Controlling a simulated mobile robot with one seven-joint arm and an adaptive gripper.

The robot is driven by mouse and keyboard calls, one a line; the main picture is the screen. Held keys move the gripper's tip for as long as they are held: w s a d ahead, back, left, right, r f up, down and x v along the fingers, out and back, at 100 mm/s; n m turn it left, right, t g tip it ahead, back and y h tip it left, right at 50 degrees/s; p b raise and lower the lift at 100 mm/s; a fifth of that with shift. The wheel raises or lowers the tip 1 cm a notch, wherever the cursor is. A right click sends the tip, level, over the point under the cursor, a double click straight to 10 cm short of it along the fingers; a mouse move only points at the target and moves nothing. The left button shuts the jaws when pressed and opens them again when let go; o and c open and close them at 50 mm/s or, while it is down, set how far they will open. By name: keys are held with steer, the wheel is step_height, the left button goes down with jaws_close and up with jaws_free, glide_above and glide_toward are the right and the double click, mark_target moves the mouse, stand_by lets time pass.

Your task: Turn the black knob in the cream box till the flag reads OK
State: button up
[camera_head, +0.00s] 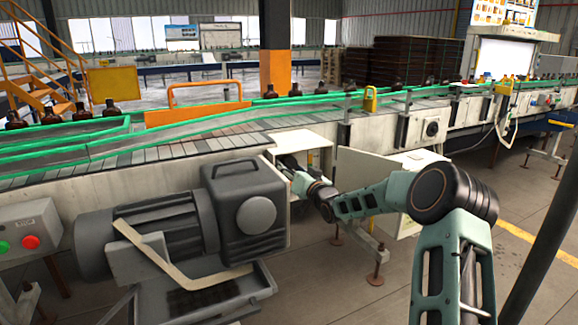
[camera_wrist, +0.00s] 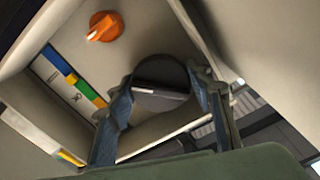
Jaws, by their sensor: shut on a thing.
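The cream box (camera_head: 306,139) stands open under the conveyor in the head view, with its door (camera_head: 362,169) swung out to the right. My gripper (camera_head: 289,163) reaches into it, and the knob is hidden there. In the wrist view, my gripper (camera_wrist: 163,100) has one finger on each side of the round black knob (camera_wrist: 158,77) and is shut on it. A raised bar crosses the knob's face. Left of it is a panel with blue, yellow and green bands (camera_wrist: 74,80) and a small dark mark, too small to read as a flag.
An orange knob (camera_wrist: 105,26) sits on the box's back wall, up and left of the black knob. A large grey motor (camera_head: 160,225) stands left of the box. The conveyor (camera_head: 200,143) with green rails runs above. Box walls closely surround my gripper.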

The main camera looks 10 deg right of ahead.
steer(key=shift+m, duration=0.4)
steer(key=o, duration=1.2)
steer(key=shift+c, duration=0.2)
steer(key=v, duration=0.8)
